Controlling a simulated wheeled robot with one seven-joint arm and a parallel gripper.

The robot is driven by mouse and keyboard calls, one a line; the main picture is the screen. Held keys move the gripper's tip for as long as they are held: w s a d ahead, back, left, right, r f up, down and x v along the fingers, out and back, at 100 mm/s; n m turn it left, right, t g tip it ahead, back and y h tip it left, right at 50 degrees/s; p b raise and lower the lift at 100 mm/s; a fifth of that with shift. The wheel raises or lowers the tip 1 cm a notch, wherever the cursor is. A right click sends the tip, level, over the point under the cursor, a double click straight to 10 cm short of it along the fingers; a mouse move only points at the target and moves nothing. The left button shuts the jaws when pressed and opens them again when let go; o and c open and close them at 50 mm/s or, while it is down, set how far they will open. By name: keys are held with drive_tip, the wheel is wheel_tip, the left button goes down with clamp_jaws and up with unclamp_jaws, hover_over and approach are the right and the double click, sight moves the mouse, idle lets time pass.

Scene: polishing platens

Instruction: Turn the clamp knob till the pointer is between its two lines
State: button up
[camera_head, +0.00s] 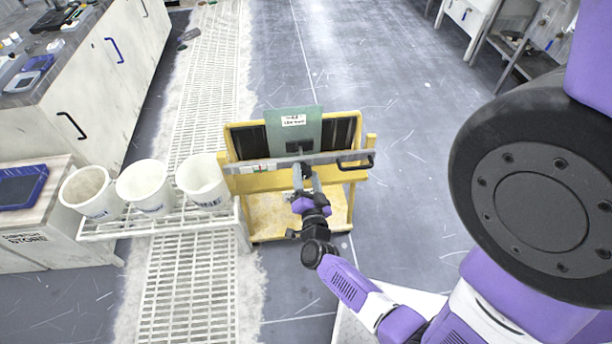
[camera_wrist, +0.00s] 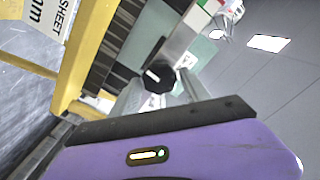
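The black faceted clamp knob (camera_wrist: 158,79) is on the grey bar (camera_wrist: 187,36) in the wrist view, with a short pale mark on its face. In the head view, the knob (camera_head: 306,170) is small and partly hidden by my gripper. My gripper (camera_head: 307,180) reaches the front of the yellow cart. Its two grey fingers (camera_wrist: 161,90) stand apart, one on each side of the knob. I cannot tell whether they touch it. A small white plate with green and red patches (camera_wrist: 211,7) is at the top edge of the wrist view. I cannot make out a pointer or two lines.
The yellow cart (camera_head: 262,218) carries a green labelled panel (camera_head: 293,124) and dark slotted racks. A black handle (camera_head: 356,161) is at the bar's right end. Three white buckets (camera_head: 146,188) stand on a rack at left. Floor to the right is clear.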

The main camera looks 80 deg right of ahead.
drive_tip(key=shift+o, duration=0.3)
drive_tip(key=v, duration=0.8)
drive_tip(key=shift+d, duration=0.1)
idle(0.4)
drive_tip(key=w+a+r+n+t+y, duration=0.4)
drive_tip(key=a+r+n+t+y, duration=0.3)
drive_tip(key=a+r+n, duration=0.4)
drive_tip(key=s+a+r+n+y, duration=0.4)
drive_tip(key=s+a+n, duration=0.1)
drive_tip(key=a, duration=0.3)
drive_tip(key=s+a+r+n+t+y, duration=0.1)
drive_tip(key=s+a+r+n+y, duration=0.4)
drive_tip(key=a, duration=0.3)
drive_tip(key=shift+s+r+n+y, duration=0.3)
drive_tip(key=shift+s+r+n, duration=0.1)
drive_tip(key=shift+n, duration=0.1)
